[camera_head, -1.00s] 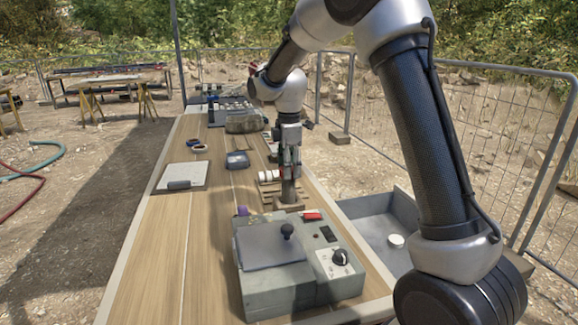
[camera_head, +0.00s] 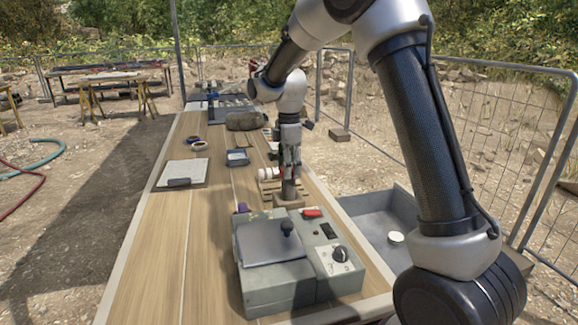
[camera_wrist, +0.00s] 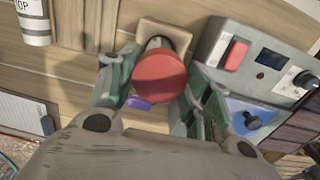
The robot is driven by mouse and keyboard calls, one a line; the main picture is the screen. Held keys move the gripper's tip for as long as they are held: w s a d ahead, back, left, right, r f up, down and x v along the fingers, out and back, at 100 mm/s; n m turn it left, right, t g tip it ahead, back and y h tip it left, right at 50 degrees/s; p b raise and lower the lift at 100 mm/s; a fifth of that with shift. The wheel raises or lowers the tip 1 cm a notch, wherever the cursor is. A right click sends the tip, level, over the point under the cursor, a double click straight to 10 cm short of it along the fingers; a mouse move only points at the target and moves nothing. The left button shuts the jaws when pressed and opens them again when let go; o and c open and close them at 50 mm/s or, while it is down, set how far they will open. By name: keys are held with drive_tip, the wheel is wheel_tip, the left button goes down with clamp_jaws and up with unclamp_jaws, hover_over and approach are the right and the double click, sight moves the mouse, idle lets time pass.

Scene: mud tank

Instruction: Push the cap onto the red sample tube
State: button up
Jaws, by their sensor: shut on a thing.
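My gripper (camera_wrist: 155,100) is shut on a round red cap (camera_wrist: 158,80), which sits between its two fingers in the wrist view. A dark part, likely the sample tube (camera_wrist: 155,43), shows just beyond the cap above a square wooden block (camera_wrist: 177,33). The cap hides most of the tube, so I cannot tell how far the cap sits on it. In the head view my gripper (camera_head: 288,165) points straight down above the wooden block (camera_head: 289,201) on the bench; its fingers hide the cap there.
A grey machine (camera_head: 262,285) with a knob and red switch stands close in front of the block. A purple item (camera_head: 242,208) is beside it. A grey tray (camera_head: 372,225) is at the right.

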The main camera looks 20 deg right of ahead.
drive_tip(key=shift+f, duration=0.15)
drive_tip(key=o, duration=0.8)
drive_tip(key=shift+o, duration=0.3)
drive_tip(key=o, duration=0.5)
drive_tip(key=shift+r, duration=3.55)
clamp_jaws()
